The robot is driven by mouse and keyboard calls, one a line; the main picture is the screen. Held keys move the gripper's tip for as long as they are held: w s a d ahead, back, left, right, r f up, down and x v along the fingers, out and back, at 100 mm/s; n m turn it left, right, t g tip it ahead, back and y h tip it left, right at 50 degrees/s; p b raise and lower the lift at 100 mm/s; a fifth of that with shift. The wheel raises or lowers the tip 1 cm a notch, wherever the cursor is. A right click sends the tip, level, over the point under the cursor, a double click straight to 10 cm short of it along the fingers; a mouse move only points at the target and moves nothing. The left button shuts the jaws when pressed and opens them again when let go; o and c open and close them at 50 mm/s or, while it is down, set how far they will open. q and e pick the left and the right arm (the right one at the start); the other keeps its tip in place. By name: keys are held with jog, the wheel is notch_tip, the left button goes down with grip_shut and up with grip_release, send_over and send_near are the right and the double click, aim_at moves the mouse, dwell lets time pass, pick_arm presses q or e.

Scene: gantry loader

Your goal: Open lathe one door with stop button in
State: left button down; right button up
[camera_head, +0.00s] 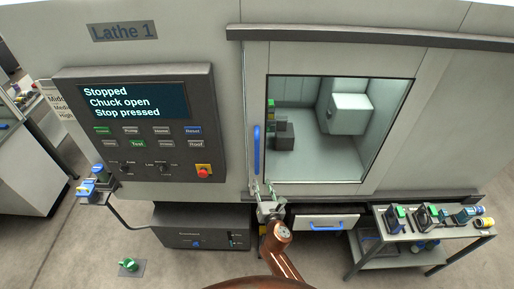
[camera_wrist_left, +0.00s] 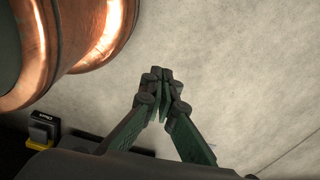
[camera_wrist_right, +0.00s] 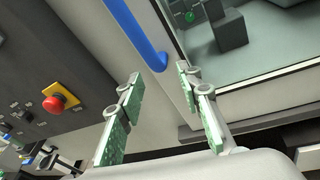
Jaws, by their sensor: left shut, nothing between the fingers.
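Lathe 1's sliding door (camera_head: 393,130) is shut, with a window and an upright blue handle (camera_head: 256,150) on its left edge. The control panel (camera_head: 140,125) has a screen (camera_head: 134,101) reading "Stopped, Chuck open, Stop pressed". The red stop button (camera_head: 203,172) sits on a yellow plate and also shows in the right wrist view (camera_wrist_right: 57,102). My right gripper (camera_head: 262,186) is open and empty just below the handle; in its wrist view the handle (camera_wrist_right: 138,35) lies beyond the fingers (camera_wrist_right: 157,80). My left gripper (camera_wrist_left: 160,75) is shut and empty over bare floor.
A drawer unit (camera_head: 205,228) and a drawer with a blue handle (camera_head: 325,222) are below the lathe. A cart (camera_head: 450,243) with tools stands at the right. A small bracket with blue items (camera_head: 94,190) sticks out at the left.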

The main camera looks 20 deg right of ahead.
aim_at(257, 157)
jog(key=r+n, duration=0.1)
jog(key=r, duration=0.2)
jog(key=r+n+t, duration=0.1)
jog(key=r, duration=0.3)
jog(key=w+r+p, duration=0.1)
jog(key=r, duration=0.3)
jog(key=shift+a+n+t, duration=0.35)
jog(key=shift+n+t, duration=0.05)
jog(key=w, duration=0.7)
jog(key=shift+d+f, duration=0.2)
jog(key=shift+d, duration=0.1)
jog(key=shift+s, duration=0.1)
grip_shut()
